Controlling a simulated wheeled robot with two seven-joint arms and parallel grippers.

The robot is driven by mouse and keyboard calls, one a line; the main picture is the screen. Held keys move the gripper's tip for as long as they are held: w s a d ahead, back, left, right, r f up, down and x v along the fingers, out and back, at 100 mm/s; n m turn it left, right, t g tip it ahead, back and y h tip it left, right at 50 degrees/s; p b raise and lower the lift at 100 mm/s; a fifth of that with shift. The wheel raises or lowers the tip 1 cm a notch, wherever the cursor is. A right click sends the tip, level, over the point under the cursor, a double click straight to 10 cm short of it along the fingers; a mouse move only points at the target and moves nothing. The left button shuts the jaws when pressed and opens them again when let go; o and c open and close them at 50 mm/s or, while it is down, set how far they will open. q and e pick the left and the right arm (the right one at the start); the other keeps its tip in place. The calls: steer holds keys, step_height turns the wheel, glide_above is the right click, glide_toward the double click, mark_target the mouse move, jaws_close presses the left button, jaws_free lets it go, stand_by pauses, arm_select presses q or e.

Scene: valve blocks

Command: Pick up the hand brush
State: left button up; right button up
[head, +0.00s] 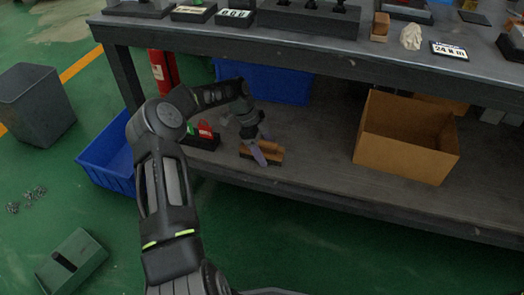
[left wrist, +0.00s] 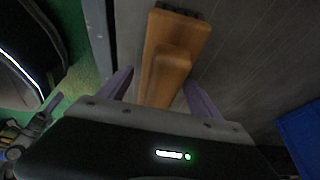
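The hand brush (head: 272,149) has an orange-brown wooden body and lies on the lower shelf of the workbench, near its front edge. My left gripper (head: 262,151) is at the brush and partly covers it in the head view. In the left wrist view, the brush (left wrist: 180,32) runs up from between the two purple fingers of my left gripper (left wrist: 159,78). The fingers are apart, one on each side of the wood, with gaps showing. The lower end of the brush is hidden by the gripper body. My right gripper is not in view.
The lower shelf (head: 318,165) is bare right of the brush, up to an open cardboard box (head: 405,150). A dark holder with red and green items (head: 204,136) stands left of the brush. The bench top (head: 290,42) overhangs. A blue bin (head: 108,165) stands on the floor.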

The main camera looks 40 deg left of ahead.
mark_target(266, 144)
arm_select(q)
steer(key=c, duration=1.5)
steer(key=shift+r, duration=0.1)
steer(key=shift+c, duration=0.2)
steer(key=shift+r+p, duration=0.65)
steer(key=shift+r, duration=0.2)
step_height(266, 144, up, 2)
steer(key=shift+s+r+p, duration=0.1)
steer(key=shift+s+p, duration=0.05)
steer(key=shift+p, duration=0.55)
steer(key=s+d+p, duration=0.2)
steer(key=s+d, duration=0.1)
steer(key=s, duration=0.5)
steer(key=s+d+p, duration=0.3)
steer(key=s, duration=0.5)
steer(key=shift+s+f+p, duration=0.3)
steer(key=shift+s+p, duration=0.05)
